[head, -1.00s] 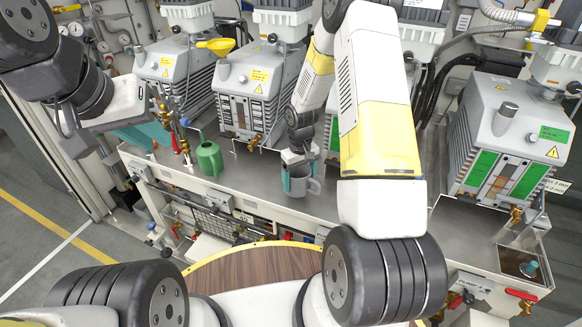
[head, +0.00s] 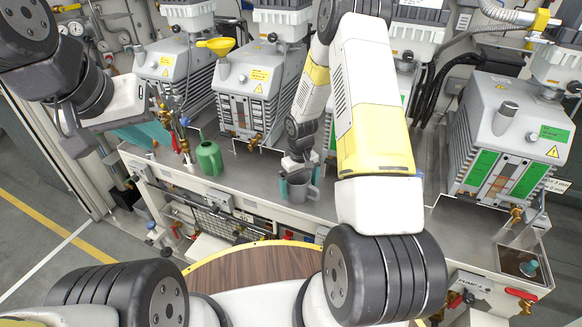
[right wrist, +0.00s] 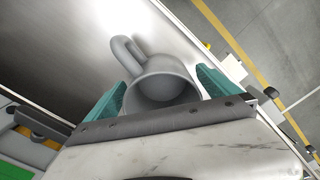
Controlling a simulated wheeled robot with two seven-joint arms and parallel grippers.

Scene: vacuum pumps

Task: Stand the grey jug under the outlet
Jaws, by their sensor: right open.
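A brass outlet tap (head: 254,142) sits low on the middle pump, behind and left of the jug.
A green watering can (head: 208,157) stands on the bench (head: 250,182) left of the jug. Brass and red valves (head: 178,130) rise near my left gripper. A round wooden table (head: 245,268) is in front. Bench between can and jug is clear.

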